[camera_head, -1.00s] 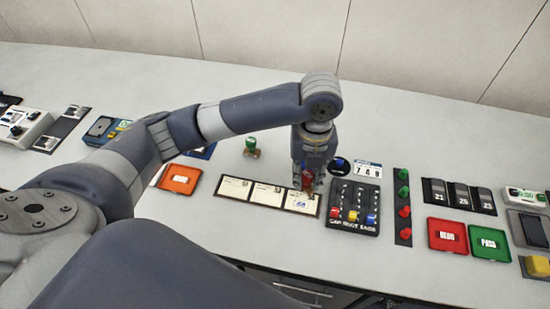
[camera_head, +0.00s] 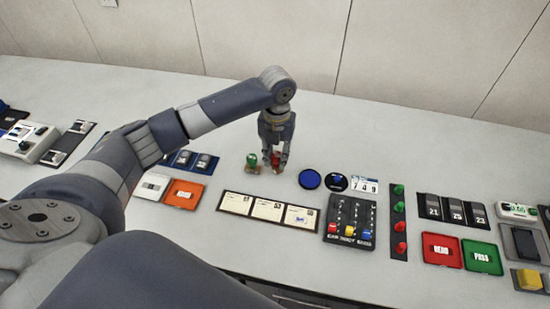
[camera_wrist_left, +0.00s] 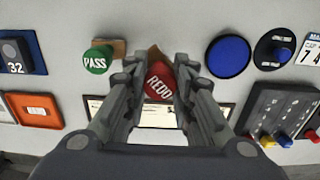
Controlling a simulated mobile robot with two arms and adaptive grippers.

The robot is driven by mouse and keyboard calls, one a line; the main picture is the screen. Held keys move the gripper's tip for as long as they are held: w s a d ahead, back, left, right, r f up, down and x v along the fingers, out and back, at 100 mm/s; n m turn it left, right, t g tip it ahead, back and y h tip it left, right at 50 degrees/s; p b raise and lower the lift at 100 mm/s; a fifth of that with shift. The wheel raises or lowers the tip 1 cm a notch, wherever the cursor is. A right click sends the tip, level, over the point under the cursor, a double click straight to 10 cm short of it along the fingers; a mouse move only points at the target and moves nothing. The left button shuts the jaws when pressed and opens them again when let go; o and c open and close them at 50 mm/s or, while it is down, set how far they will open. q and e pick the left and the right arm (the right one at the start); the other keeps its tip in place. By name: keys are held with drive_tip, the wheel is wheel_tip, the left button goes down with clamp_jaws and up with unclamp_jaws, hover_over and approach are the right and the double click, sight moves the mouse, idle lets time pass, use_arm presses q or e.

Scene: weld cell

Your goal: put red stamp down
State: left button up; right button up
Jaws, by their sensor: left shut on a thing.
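The red stamp (camera_head: 276,159) marked REDO is between the fingers of my left gripper (camera_head: 275,162), which is shut on it. The red stamp also shows in the left wrist view (camera_wrist_left: 159,83), its top facing the camera. It is at or just above the table; I cannot tell whether its base touches. The green stamp (camera_head: 252,160), marked PASS in the left wrist view (camera_wrist_left: 97,60), stands upright just left of the red one, with a small gap. My right gripper is not in view.
A blue round pad (camera_head: 310,179) lies to the right of the gripper. A tray with several cards (camera_head: 265,208) lies in front. An orange tray (camera_head: 184,193) is at left and a black switch panel (camera_head: 350,220) at right. The table behind is clear.

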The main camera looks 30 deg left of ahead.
sight(275, 163)
use_arm(q)
drive_tip(key=shift+w+a, duration=0.2)
drive_tip(key=shift+a, duration=0.05)
wheel_tip(275, 163, down, 3)
drive_tip(key=shift+r+p, duration=0.1)
drive_tip(key=shift+p, duration=0.6)
drive_tip(key=shift+f, duration=0.4)
drive_tip(key=shift+f, duration=0.15)
drive_tip(key=o, duration=0.9)
drive_tip(key=shift+c, duration=0.2)
